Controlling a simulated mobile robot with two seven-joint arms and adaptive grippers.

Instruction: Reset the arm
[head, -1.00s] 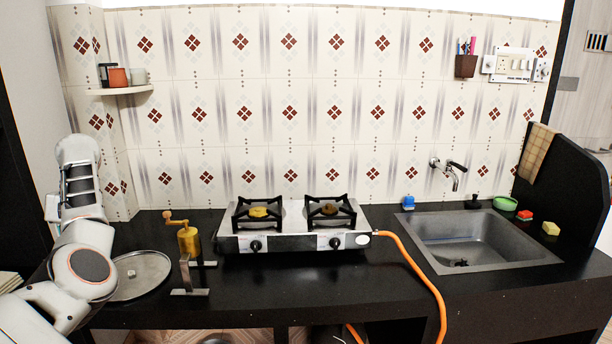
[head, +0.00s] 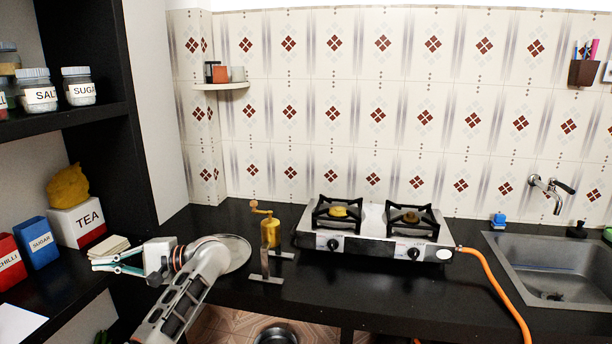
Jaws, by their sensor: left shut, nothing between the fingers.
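My left arm comes up from the bottom left of the head view. Its gripper (head: 98,264) points left, in front of the shelf unit beside the counter's left end. The gripper is shut and holds nothing. Its wrist is left of the round metal plate (head: 236,254) on the counter and partly covers it. My right gripper is out of view.
A black counter (head: 390,292) carries a brass grinder (head: 270,233), a metal stand (head: 266,279), a two-burner stove (head: 376,242) with an orange hose (head: 497,279), and a sink (head: 555,262). Left shelves hold a TEA box (head: 78,222), a blue SUGAR box (head: 40,243) and jars (head: 37,92).

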